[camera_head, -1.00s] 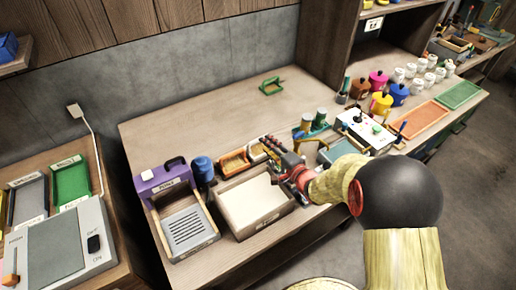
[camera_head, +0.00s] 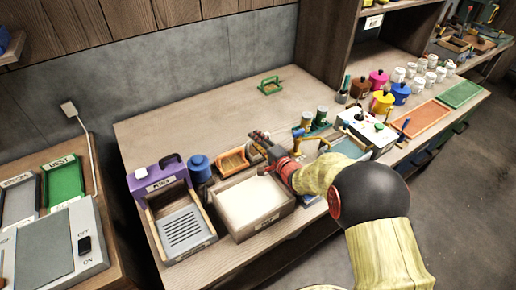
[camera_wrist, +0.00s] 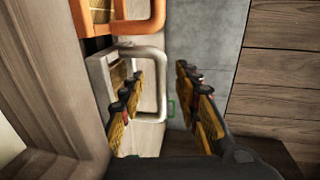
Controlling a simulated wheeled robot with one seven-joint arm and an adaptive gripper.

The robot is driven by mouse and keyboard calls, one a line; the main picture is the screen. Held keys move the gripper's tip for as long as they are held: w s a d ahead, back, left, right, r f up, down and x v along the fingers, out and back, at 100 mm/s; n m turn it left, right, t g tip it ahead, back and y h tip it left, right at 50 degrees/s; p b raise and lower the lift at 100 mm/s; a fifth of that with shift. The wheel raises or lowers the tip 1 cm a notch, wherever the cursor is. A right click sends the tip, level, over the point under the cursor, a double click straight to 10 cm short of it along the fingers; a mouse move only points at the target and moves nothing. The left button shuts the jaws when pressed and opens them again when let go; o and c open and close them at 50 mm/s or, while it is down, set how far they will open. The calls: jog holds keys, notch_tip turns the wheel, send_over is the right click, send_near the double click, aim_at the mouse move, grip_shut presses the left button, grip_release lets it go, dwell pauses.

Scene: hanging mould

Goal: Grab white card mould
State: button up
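The white card mould (camera_wrist: 97,72) is at the left of the wrist view, with a pale frame, a brown panel and a looped white handle (camera_wrist: 161,85). In the head view only a small part of it (camera_head: 253,154) shows beside my gripper (camera_head: 260,142). In the wrist view my gripper (camera_wrist: 165,95) is open and empty. Its left finger overlaps the mould and handle loop. The handle's outer bar shows between the two fingers. I cannot tell whether a finger touches it.
An orange mould (camera_head: 232,161) is beside the white one. A tray of white material (camera_head: 283,213) stands in front, with a purple unit (camera_head: 157,177) and blue jar (camera_head: 199,167) to the left. A green mould (camera_head: 270,86) is at the back, where the table is clear.

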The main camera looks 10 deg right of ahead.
jog(key=c, duration=0.8)
grip_shut()
